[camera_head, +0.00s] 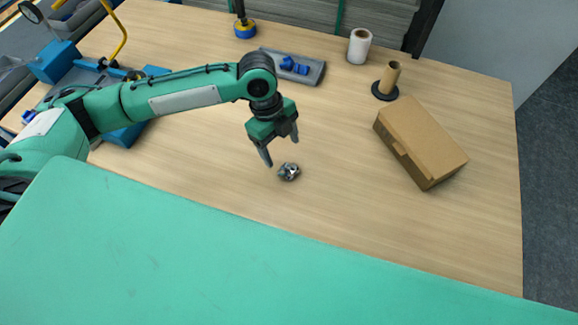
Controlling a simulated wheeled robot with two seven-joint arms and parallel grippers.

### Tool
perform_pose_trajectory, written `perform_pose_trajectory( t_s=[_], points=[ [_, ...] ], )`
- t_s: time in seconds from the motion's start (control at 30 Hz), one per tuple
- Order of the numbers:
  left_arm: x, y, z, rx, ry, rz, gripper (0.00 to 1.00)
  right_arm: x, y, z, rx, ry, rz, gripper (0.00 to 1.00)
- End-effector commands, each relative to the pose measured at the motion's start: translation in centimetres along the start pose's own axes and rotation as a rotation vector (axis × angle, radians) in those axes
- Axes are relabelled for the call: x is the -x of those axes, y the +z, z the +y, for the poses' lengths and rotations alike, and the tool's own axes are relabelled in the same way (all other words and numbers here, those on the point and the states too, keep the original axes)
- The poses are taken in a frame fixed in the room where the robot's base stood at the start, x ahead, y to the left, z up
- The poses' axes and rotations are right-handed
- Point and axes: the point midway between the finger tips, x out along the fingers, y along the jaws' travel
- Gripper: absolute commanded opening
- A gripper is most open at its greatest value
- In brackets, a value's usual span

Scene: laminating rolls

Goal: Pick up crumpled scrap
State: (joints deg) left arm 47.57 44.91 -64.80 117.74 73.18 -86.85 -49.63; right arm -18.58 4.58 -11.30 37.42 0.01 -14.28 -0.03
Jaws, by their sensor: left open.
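The crumpled scrap (289,172) is a small grey and dark wad lying on the wooden table (220,170). My left gripper (281,153) is open and empty just behind and above the scrap, fingers pointing down. One finger is to the left of the scrap and the other is behind it. From this view I cannot tell the exact height of the fingertips above the table. My right gripper is not in view.
A brown cardboard box (425,140) lies at the right. Behind it stand a cardboard core on a dark base (387,82) and a white roll (359,46). A grey tray (311,74) holds blue pieces. Blue equipment (58,62) is at the left. Table around the scrap is clear.

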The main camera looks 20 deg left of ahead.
Motion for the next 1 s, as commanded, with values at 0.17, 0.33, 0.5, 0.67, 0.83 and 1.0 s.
perform_pose_trajectory(
  t_s=[0.17,0.33,0.5,0.67,0.83,1.0],
  points=[
    [-2.2,-0.1,0.0,0.0,0.001,0.001,0.71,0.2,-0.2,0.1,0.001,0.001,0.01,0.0],
    [-3.0,0.0,-0.1,0.0,-0.001,0.0,0.71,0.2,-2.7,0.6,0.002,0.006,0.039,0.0],
    [-5.0,0.0,0.0,0.001,0.002,0.001,0.71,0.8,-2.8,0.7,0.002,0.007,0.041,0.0],
    [-7.4,0.0,0.0,0.001,0.001,0.0,0.71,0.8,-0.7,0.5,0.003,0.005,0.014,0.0],
    [-7.8,0.1,0.0,-0.001,-0.002,-0.001,0.71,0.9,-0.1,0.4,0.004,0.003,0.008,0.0],
    [-7.8,0.1,0.0,-0.001,-0.002,-0.001,0.54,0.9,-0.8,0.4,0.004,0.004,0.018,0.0]
  ],
)
